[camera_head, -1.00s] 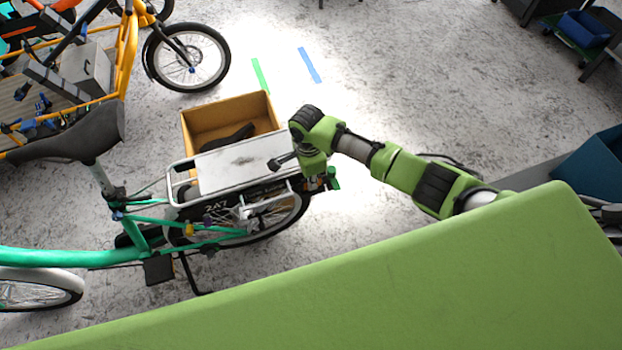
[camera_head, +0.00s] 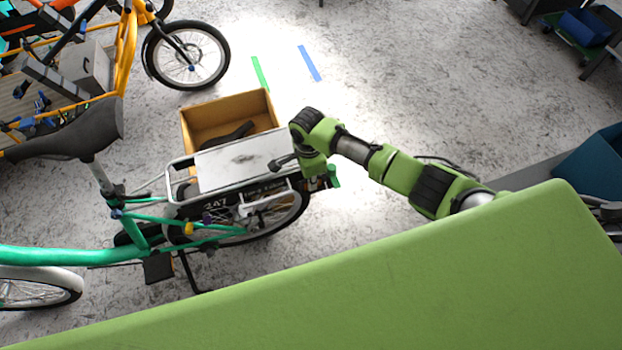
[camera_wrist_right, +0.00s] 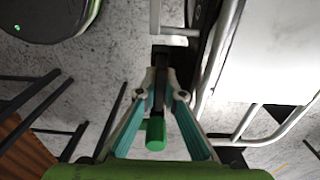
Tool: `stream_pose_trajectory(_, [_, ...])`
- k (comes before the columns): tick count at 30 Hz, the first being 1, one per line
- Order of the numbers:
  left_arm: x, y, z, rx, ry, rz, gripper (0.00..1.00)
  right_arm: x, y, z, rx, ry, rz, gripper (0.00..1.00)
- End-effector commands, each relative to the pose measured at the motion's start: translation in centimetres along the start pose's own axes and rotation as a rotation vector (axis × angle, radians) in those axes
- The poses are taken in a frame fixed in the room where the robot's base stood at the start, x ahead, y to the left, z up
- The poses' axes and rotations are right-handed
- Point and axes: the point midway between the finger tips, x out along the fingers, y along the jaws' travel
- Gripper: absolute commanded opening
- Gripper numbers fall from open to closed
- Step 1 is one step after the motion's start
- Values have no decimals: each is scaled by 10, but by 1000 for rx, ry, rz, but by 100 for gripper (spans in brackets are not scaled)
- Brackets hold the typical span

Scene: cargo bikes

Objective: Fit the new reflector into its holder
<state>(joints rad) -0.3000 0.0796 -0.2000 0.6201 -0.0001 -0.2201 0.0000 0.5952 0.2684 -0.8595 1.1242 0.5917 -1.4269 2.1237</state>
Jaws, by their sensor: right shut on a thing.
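My right gripper (camera_wrist_right: 158,85) is shut on a narrow dark piece with a green cylindrical end (camera_wrist_right: 155,133), between its teal fingers in the right wrist view. I cannot tell whether this piece is the reflector. In the head view my right gripper (camera_head: 318,178) points down at the rear end of the green bike's rack (camera_head: 240,164), mostly hidden by my wrist. A black block (camera_wrist_right: 172,54) beyond the fingertips may be the holder; whether the held piece touches it is unclear. My left gripper is out of view.
An open brown box (camera_head: 226,95) with a dark object in it stands behind the rack. A yellow cargo bike (camera_head: 128,45) is at the upper left. A blue bin (camera_head: 592,165) is at the right.

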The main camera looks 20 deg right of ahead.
Motion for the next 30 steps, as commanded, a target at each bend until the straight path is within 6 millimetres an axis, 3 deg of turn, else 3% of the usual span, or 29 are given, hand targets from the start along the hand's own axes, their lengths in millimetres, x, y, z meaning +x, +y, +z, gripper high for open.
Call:
stream_pose_trajectory(3, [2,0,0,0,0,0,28,3,0,0,1,-1,1,0])
stream_pose_trajectory(6, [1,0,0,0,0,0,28,3,0,0,1,0,0,28])
stream_pose_trajectory(16, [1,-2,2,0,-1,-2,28,2,0,0,1,0,-1,28])
stream_pose_trajectory(20, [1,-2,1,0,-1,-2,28,-7,-1,0,0,-1,-3,28])
stream_pose_trajectory(30, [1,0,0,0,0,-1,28,-73,0,0,0,-2,-5,28])
